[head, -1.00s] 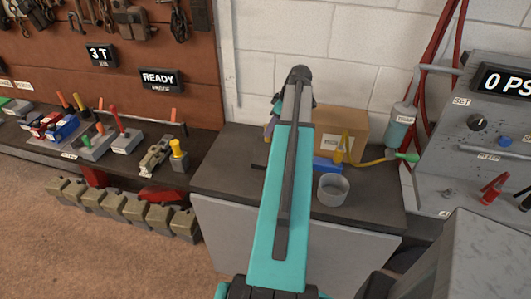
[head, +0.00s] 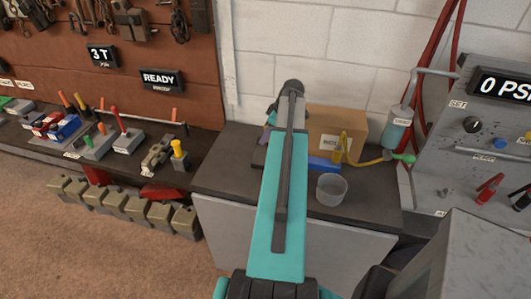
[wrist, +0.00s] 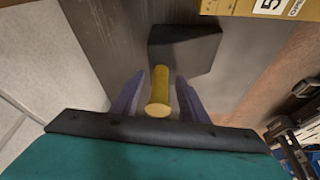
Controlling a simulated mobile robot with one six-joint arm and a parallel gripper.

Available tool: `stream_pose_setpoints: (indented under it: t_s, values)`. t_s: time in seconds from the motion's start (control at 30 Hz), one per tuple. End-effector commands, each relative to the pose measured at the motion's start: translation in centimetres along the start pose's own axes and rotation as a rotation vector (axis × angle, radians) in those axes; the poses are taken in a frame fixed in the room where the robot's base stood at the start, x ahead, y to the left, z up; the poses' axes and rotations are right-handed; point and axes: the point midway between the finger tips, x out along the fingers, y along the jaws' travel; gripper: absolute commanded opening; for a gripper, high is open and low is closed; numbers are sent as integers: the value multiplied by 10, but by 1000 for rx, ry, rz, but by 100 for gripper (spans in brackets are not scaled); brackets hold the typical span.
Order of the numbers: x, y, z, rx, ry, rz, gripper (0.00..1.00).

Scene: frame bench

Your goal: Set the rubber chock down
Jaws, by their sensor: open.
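The rubber chock (wrist: 188,50) is a dark wedge-shaped block with a yellow peg handle (wrist: 160,93), seen in the wrist view. It appears to rest on the grey-brown bench top (wrist: 128,35). My gripper (wrist: 160,82) is open, with one purple finger on each side of the handle and a visible gap to each. In the head view my teal arm covers most of this area. A dark edge (head: 258,157) that may be the chock shows just left of the arm.
A grey gauge panel (head: 480,140) is farther right. The bench top left of my arm (head: 225,172) is clear.

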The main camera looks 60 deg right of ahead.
Motion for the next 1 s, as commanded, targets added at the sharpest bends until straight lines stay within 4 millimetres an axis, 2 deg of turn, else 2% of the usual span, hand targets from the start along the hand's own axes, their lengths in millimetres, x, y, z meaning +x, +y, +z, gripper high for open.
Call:
stream_pose_setpoints:
  t_s: [0.27,0.53,1.0]
  values:
    - [0,0,0,0,0,0,40]
    - [0,-1,0,0,0,-2,0]
    - [-1,0,-2,-1,1,-2,0]
